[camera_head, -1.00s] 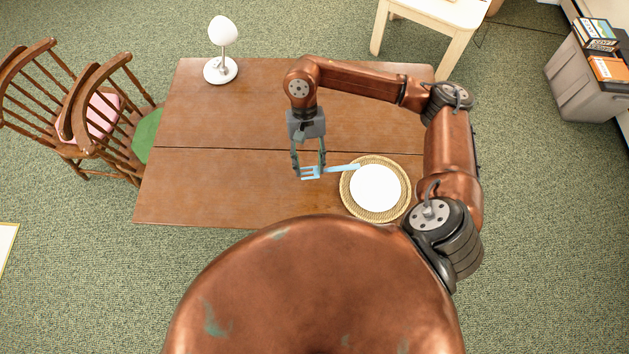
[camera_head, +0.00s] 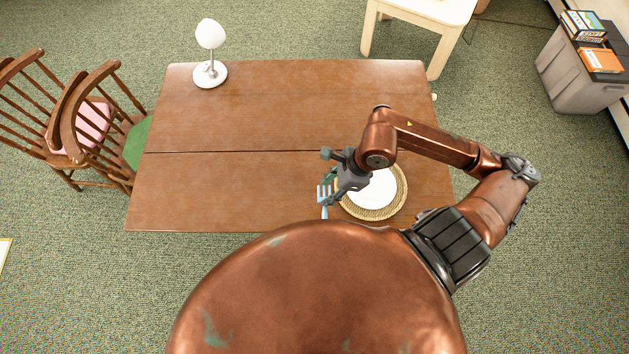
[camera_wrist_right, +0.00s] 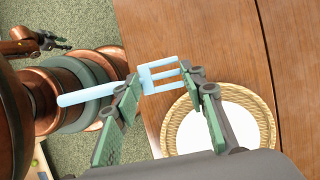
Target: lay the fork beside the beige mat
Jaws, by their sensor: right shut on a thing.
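The light-blue fork (camera_head: 324,195) is held between the fingers of my right gripper (camera_head: 328,186), just left of the mat, with its tines toward the far side and its handle toward me. In the right wrist view the fork (camera_wrist_right: 100,92) lies across the fingertips (camera_wrist_right: 162,80), gripped near the tined head. The round beige woven mat (camera_head: 398,207) lies near the table's front edge, partly hidden by my right gripper and arm. It also shows in the wrist view (camera_wrist_right: 172,126). My left gripper is outside the head view; a dark gripper-like end (camera_wrist_right: 48,40) shows small in the wrist view.
A white plate (camera_head: 375,195) sits on the mat. The wooden table (camera_head: 230,185) is clear to the left and in the middle. A white lamp (camera_head: 211,73) stands at its far left corner. Chairs (camera_head: 90,125) stand at the left.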

